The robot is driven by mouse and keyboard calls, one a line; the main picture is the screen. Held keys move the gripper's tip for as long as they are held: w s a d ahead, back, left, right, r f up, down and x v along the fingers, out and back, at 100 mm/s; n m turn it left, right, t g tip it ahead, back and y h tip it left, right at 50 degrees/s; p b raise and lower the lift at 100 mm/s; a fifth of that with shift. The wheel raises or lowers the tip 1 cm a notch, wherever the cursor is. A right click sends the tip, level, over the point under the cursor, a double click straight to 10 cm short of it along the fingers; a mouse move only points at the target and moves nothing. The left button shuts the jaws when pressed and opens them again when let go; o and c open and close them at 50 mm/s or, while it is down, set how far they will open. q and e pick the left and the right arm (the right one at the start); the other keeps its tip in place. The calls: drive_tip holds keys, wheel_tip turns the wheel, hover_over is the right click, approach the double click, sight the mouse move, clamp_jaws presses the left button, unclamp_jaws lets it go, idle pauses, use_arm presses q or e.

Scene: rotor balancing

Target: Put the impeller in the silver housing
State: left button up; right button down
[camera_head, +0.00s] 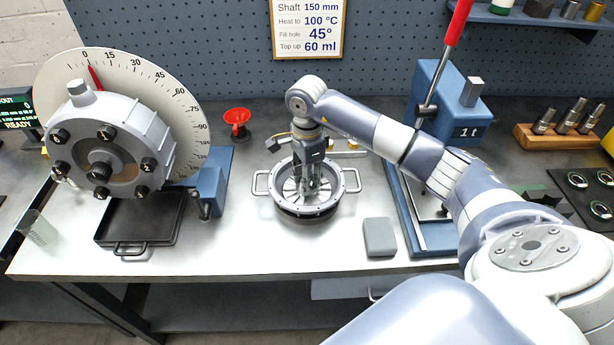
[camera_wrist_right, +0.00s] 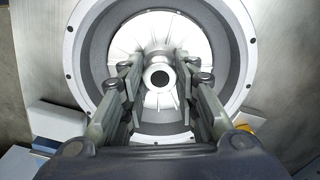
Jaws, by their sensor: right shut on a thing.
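The silver housing (camera_head: 307,208) is a round, flanged ring with two side handles, standing on the bench in the middle of the head view. Its rim also surrounds the right wrist view (camera_wrist_right: 238,50). The pale, bladed impeller (camera_wrist_right: 152,40) lies within the housing's ring, its round hub facing the wrist camera. Part of it shows in the head view (camera_head: 291,187). My right gripper (camera_head: 310,190) points down into the housing, its fingers on both sides of the hub, shut on the impeller. I cannot tell whether the impeller touches the housing floor. My left gripper is out of view.
A balancing rotor (camera_head: 120,150) with a degree dial stands left, above a black tray (camera_head: 140,243). A blue press (camera_head: 432,100) with a red lever stands right of the housing. A grey block (camera_head: 379,238) lies front right. The bench's front middle is clear.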

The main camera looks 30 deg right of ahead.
drive_tip(key=shift+f, duration=0.1)
drive_tip(key=c, duration=1.4)
unclamp_jaws()
drive_tip(key=shift+o, duration=0.8)
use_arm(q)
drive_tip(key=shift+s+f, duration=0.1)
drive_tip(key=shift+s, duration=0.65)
use_arm(e)
drive_tip(key=shift+w+r, duration=0.1)
drive_tip(key=shift+r, duration=0.25)
use_arm(q)
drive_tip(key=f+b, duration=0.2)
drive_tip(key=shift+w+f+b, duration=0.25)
drive_tip(key=shift+b, duration=0.1)
use_arm(e)
wheel_tip(320, 180, up, 12)
drive_tip(key=shift+f, duration=0.2)
